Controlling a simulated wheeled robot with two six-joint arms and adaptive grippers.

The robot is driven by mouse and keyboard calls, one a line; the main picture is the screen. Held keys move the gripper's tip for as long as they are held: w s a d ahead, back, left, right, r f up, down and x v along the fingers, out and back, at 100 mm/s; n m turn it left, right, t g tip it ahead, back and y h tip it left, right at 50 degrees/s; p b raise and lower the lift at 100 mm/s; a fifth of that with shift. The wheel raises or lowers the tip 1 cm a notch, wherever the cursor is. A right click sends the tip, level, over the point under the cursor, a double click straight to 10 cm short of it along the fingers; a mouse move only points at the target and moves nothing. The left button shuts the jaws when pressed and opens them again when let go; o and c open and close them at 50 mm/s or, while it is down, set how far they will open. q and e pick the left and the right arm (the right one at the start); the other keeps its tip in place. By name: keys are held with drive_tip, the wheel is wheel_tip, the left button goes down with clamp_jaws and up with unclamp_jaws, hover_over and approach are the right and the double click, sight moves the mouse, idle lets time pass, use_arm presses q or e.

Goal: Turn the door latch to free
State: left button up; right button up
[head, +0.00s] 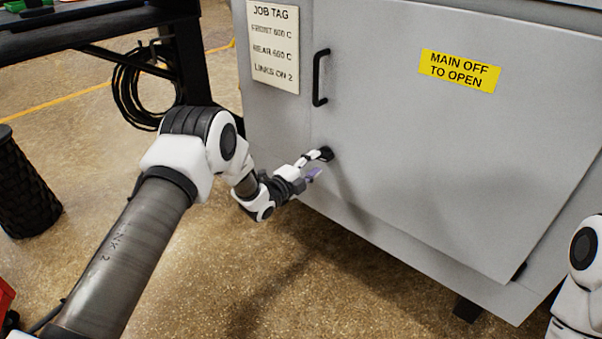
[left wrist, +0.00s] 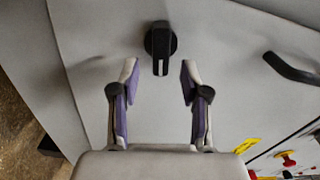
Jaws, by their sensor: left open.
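The door latch is a black round knob with a raised grip and a pale line on it. It shows in the left wrist view (left wrist: 160,42) just ahead of the fingertips, with its grip pointing down the picture, towards my gripper. In the head view the latch (head: 326,154) is low on the left side of the grey door (head: 440,150), partly hidden by my gripper. My left gripper (head: 311,165) is open and empty. In the left wrist view its purple-lined fingers (left wrist: 160,80) stand apart, one to each side of the latch's line. My right gripper is not in view.
A black bar handle (head: 318,78) stands out from the door above the latch. A job tag (head: 273,45) and a yellow sign (head: 459,71) are on the cabinet front. A dark bench (head: 85,38) with a hanging cable stands left. Red and yellow controls (left wrist: 287,159) show in the left wrist view.

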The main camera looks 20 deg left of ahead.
use_arm(q)
drive_tip(key=v, duration=0.8)
